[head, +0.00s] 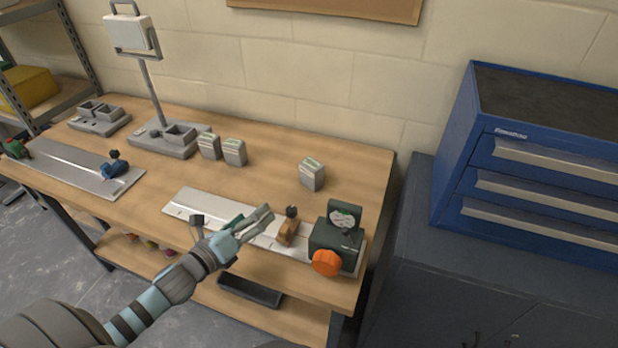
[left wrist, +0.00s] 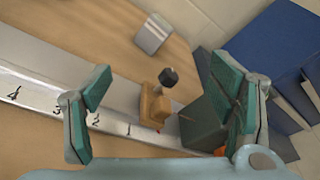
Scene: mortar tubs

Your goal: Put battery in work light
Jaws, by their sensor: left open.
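The work light (head: 128,32) is a white lamp on a grey pole. Its grey base (head: 165,142), with open square sockets, stands at the back left of the bench. Two grey-and-white batteries (head: 208,146) (head: 234,152) stand just right of the base. Another battery (head: 312,174) stands alone further right; one battery (left wrist: 153,34) shows at the top of the left wrist view. My left gripper (head: 252,222) is open and empty above the ruled metal rail, left of a tan slider. In the left wrist view its fingers (left wrist: 160,112) are spread wide.
The tan slider (head: 288,230) with a dark knob and a dark green device (head: 336,240) with an orange knob sit on the rail (head: 195,203). A second rail (head: 75,172) carries a blue clamp (head: 116,167). A blue drawer cabinet (head: 530,170) stands right.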

